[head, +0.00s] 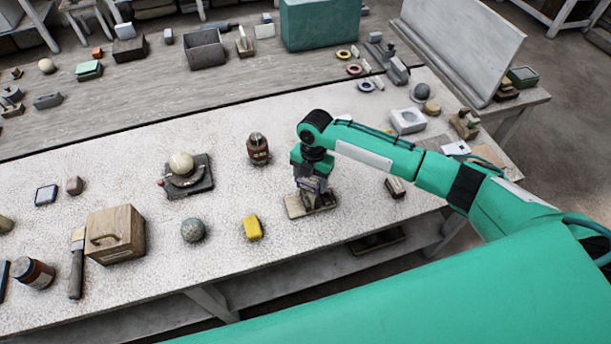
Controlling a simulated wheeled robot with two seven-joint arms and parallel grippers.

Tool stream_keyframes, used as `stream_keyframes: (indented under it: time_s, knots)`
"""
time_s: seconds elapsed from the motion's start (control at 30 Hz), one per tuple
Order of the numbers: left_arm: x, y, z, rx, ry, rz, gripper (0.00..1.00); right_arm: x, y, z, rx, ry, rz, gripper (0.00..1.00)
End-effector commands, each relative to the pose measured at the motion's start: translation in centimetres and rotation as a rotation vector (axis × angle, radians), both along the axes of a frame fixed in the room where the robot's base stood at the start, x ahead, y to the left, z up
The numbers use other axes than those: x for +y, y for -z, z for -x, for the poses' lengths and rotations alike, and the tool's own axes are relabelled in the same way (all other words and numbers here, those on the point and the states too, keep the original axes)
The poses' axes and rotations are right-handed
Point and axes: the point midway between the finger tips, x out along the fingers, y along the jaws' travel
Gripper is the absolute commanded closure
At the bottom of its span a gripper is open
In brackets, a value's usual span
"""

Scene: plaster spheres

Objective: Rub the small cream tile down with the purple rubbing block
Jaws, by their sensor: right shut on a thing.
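The small cream tile (294,207) lies flat on the speckled worktable, near its front edge. My right gripper (316,194) points down over the tile, with the arm reaching in from the right. It is shut on a block, which I take to be the purple rubbing block; the jaws mostly hide it and its colour is hard to make out. The block is at or just above the tile; I cannot tell whether they touch. The gripper also hides part of the tile. My left gripper is not in view.
A yellow block (253,228) and a grey-green sphere (193,230) lie to the left. A small dark-and-cream block (395,188) lies to the right. A wooden box (117,236) stands further left. The table is clear just around the tile.

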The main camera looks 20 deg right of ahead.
Motion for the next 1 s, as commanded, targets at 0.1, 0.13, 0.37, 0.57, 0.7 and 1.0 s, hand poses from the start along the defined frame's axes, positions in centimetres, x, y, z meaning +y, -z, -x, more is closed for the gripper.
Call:
stream_keyframes:
  time_s: [0.1, 0.13, 0.37, 0.57, 0.7, 1.0]
  knots:
    - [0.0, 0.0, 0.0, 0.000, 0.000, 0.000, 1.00, 0.0, 0.0, 0.1, -0.001, -0.001, -0.001, 0.62]
    - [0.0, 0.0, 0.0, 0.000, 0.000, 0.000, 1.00, 0.0, 0.0, 0.1, -0.001, -0.001, -0.001, 0.62]
    - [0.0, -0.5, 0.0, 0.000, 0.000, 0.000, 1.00, 0.0, -0.6, 0.0, -0.001, -0.001, -0.001, 0.62]
    - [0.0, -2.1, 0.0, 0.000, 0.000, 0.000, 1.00, 0.0, -2.4, 0.0, -0.001, -0.001, -0.002, 0.62]
    - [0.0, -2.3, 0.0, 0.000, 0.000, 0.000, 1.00, 0.0, -2.7, 0.1, -0.001, -0.001, -0.001, 0.62]
    - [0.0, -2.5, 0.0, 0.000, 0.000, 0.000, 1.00, 0.0, -2.9, 0.0, -0.001, -0.001, -0.001, 0.62]
